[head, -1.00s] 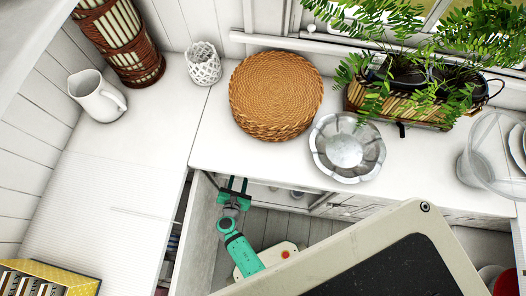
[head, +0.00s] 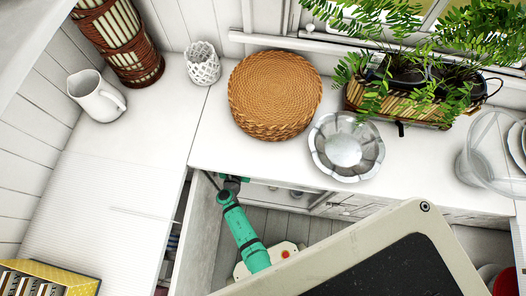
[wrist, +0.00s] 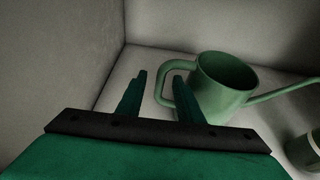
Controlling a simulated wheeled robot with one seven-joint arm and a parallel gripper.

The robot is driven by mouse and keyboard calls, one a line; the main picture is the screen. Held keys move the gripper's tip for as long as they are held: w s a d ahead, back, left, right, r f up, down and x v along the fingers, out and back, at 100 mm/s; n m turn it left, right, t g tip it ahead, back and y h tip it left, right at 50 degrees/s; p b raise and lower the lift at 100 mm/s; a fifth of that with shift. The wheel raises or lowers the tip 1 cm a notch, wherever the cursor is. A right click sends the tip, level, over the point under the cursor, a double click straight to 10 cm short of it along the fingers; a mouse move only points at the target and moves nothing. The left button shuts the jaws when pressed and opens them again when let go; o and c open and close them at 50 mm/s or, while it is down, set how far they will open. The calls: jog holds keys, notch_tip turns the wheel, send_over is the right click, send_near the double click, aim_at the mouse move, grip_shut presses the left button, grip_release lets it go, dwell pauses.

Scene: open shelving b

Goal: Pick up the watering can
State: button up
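The green watering can (wrist: 222,88) stands in a shaded, pale-walled space in the wrist view. Its loop handle points toward my gripper and its long spout runs off to the right. My gripper (wrist: 160,76) is open, with its two fingers apart. The near side of the handle shows between the fingers, and the right finger overlaps the handle loop. I cannot tell whether they touch. In the head view the fingers and the can are hidden beneath the counter.
A white counter (head: 410,178) lies above my arm, with a woven mat stack (head: 275,95), a metal bowl (head: 346,146) and a planter (head: 420,105) on it. A white pitcher (head: 97,96) stands left. A green container (wrist: 303,150) is at the wrist view's lower right.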

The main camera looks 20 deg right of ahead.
jog(key=shift+x, duration=1.35)
jog(key=shift+s, duration=0.1)
jog(key=shift+c, duration=0.6)
grip_shut()
jog(key=shift+r, duration=0.15)
